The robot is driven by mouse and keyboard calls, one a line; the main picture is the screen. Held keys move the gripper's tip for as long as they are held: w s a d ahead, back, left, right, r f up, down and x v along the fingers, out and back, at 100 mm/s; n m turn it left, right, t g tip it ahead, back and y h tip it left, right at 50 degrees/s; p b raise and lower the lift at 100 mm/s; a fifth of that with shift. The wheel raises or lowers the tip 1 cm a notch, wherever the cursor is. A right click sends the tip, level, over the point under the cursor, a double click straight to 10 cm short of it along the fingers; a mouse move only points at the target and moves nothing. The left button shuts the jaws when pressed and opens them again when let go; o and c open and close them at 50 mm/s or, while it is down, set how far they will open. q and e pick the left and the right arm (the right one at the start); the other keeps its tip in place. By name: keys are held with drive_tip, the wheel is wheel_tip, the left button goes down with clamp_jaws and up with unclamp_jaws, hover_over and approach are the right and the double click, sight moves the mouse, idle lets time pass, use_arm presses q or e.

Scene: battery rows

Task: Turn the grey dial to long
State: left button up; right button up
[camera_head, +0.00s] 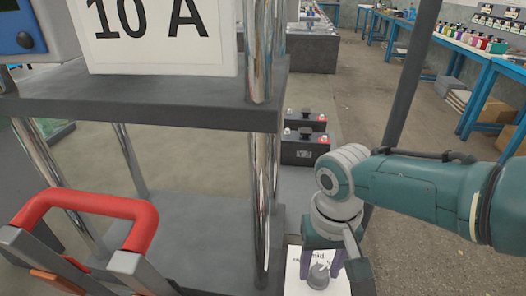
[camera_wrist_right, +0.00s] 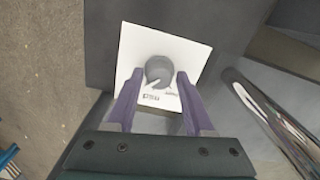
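The grey dial (camera_wrist_right: 159,68) sits on a white square plate (camera_wrist_right: 128,45) with dark lettering near its lower edge in the right wrist view. A pale pointer mark shows on the dial's lower part. The lettering is upside down and too small to read surely. In the head view the dial (camera_head: 318,277) and plate (camera_head: 293,270) are at the bottom, right of centre. My right gripper (camera_wrist_right: 160,74) is open, one purple finger on either side of the dial's lower part. Contact cannot be told. It also shows in the head view (camera_head: 322,262). My left gripper is not in view.
A dark shelf (camera_head: 150,97) on chrome posts (camera_head: 263,180) stands left of the dial, with a "10 A" sign (camera_head: 160,50). A red handle (camera_head: 95,203) is at lower left. Black batteries (camera_head: 303,150) stand behind. Open floor lies at the right.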

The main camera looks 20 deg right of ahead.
sight(320, 271)
drive_tip(key=shift+o, duration=1.3)
wheel_tip(320, 271, up, 10)
drive_tip(key=p, duration=0.6)
drive_tip(key=shift+s, duration=0.1)
